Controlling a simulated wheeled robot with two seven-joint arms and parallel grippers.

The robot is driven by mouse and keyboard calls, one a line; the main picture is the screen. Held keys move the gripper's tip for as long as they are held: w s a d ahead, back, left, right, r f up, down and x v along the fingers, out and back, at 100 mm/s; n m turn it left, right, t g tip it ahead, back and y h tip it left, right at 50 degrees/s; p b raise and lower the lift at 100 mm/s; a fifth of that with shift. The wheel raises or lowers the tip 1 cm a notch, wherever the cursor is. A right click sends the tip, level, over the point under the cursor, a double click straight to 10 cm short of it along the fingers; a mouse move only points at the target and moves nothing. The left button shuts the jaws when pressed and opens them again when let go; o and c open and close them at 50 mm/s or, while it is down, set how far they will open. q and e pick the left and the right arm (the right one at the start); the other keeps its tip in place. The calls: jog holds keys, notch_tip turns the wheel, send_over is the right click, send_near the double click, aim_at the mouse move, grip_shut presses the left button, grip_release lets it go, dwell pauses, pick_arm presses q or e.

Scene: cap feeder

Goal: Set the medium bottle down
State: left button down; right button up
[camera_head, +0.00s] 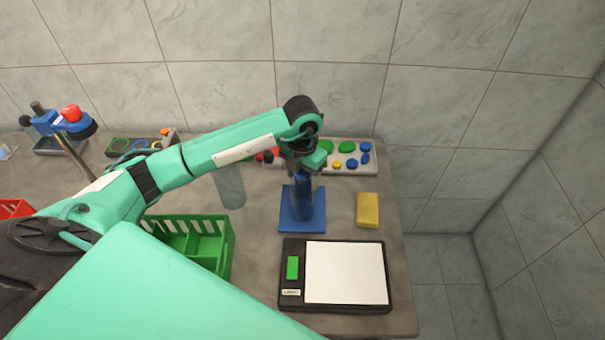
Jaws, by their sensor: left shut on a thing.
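A blue bottle (303,203) stands upright over a blue square mat (288,222) in the middle of the table. I take it for the medium bottle. My left gripper (304,170) is around its upper part from above and shut on it. The gripper hides the bottle's top. I cannot tell whether the bottle's base touches the mat. My right gripper is not in view.
A scale with a white plate (346,272) lies in front of the mat. A yellow sponge (367,210) is to the right. A green crate (227,250), a clear cylinder (230,187) and a tray of coloured caps (350,157) are nearby.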

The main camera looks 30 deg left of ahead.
pick_arm(q)
jog(key=shift+f, duration=0.1)
jog(key=shift+c, duration=2)
grip_release()
jog(key=shift+r, duration=0.5)
notch_tip(320, 180, up, 11)
jog(key=b, duration=0.3)
jog(key=shift+r, duration=0.2)
